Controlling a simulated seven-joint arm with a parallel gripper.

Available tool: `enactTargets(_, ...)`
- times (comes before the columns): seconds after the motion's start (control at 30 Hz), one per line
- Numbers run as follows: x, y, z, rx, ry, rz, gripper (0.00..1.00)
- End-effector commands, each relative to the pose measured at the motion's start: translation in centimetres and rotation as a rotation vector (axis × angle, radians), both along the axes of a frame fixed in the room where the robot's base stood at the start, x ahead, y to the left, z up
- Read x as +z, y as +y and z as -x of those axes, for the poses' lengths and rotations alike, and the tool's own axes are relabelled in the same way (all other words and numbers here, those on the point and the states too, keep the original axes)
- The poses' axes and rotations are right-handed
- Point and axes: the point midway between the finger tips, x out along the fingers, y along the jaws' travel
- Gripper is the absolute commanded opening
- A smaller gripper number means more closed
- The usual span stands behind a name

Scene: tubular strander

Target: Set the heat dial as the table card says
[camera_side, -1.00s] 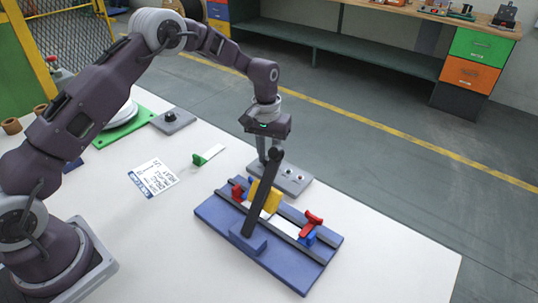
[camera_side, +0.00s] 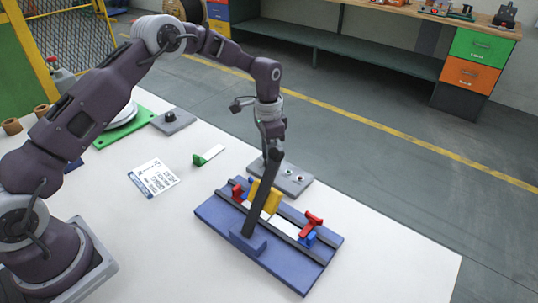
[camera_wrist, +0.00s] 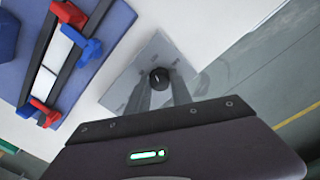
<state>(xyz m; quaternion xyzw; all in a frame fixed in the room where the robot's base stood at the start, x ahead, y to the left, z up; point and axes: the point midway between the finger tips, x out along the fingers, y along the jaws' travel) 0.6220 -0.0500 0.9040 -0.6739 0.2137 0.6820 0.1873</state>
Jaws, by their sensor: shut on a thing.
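The heat dial is a small black knob (camera_wrist: 158,78) with a pale pointer mark, on a grey panel (camera_wrist: 128,82) in the wrist view. The panel also shows in the side view (camera_side: 293,180), with several small round fittings. My gripper (camera_wrist: 163,92) has its fingers on either side of the knob and is shut on it. In the side view my gripper's fingertips are hidden behind a dark upright bar. The table card (camera_side: 153,178), white with a blue edge, lies flat on the table; its small print is not readable here.
A blue fixture (camera_side: 285,260) with rails, red and blue clamps and a yellow block (camera_side: 262,197) stands in front of the panel. Its dark bar (camera_side: 260,200) rises close to my gripper. A green-and-white piece (camera_side: 207,156) and a grey box with a black knob (camera_side: 172,121) lie farther left.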

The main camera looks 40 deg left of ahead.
Motion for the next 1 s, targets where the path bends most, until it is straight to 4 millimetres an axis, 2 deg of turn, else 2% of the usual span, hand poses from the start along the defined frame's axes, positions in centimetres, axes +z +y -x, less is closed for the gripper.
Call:
enactTargets(0.3,0.14,-0.04,-0.08,-0.118,-0.002,0.001,0.0)
enactTargets(0.87,0.15,-0.04,-0.09,-0.144,-0.003,0.001,0.0)
enactTargets(0.9,0.15,-0.04,-0.09,-0.144,-0.003,0.001,0.3)
enactTargets(1.0,0.11,-0.03,-0.07,-0.144,-0.002,0.001,0.48)
